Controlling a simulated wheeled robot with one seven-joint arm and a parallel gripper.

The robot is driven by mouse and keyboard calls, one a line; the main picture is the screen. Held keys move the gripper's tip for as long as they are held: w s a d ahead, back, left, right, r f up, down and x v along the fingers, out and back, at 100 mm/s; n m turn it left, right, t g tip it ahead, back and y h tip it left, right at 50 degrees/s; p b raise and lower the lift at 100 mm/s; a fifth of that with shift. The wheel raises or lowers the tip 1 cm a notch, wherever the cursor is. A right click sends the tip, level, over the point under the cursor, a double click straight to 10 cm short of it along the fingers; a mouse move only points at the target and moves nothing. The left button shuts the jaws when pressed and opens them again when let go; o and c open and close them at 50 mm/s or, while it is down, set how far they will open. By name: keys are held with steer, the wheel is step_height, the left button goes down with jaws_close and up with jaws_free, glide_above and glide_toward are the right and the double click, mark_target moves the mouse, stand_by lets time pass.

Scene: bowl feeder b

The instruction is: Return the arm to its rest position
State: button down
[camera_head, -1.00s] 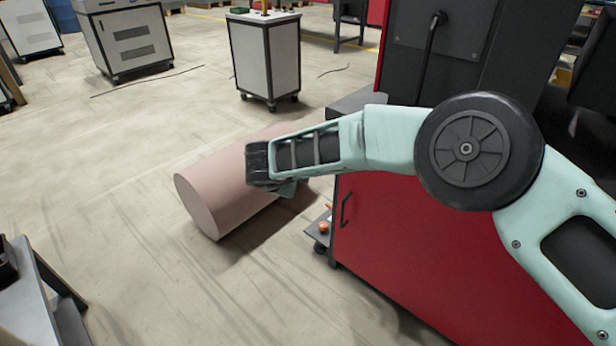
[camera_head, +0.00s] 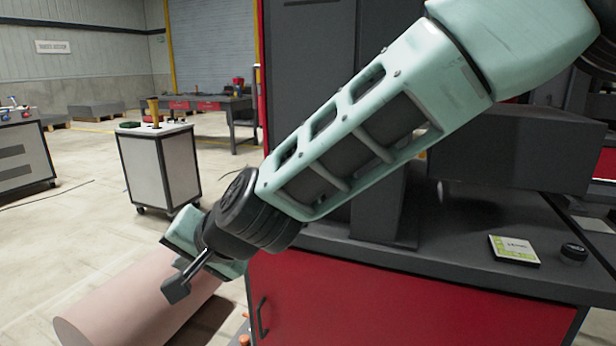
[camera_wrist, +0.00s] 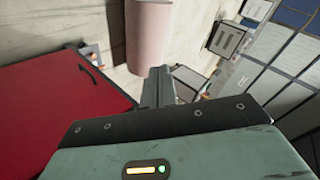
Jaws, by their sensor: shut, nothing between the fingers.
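My arm crosses the head view from the upper right down to the lower left, in front of the red and black machine. My gripper (camera_wrist: 158,85) shows in the wrist view with its two dark fingers together and nothing between them. It points toward the floor side where the pink cylinder (camera_wrist: 148,40) lies.
The machine's dark worktop (camera_head: 470,250) holds a small label card (camera_head: 514,250) and a black knob (camera_head: 573,253). Its red front (camera_head: 400,310) is below my arm. A wheeled white cabinet (camera_head: 160,165) stands to the left. Open floor lies around it.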

steer(key=s+d+f+n+g+h, duration=0.25)
steer(key=s+d, duration=0.45)
steer(key=d, duration=0.4)
steer(key=s+d+f+n+g+h, duration=0.1)
steer(key=s+d+n+h, duration=0.2)
steer(key=s+d, duration=0.55)
steer(key=s+d+f+n+g+h, duration=0.2)
steer(key=s+d+n+h, duration=0.15)
steer(key=d, duration=1.05)
step_height(320, 180, up, 16)
steer(key=p, duration=1.5)
steer(key=shift+s+m+y+p, duration=0.25)
steer(key=shift+m+y+p, duration=0.05)
steer(key=shift+m+y, duration=0.1)
steer(key=shift+a, duration=0.1)
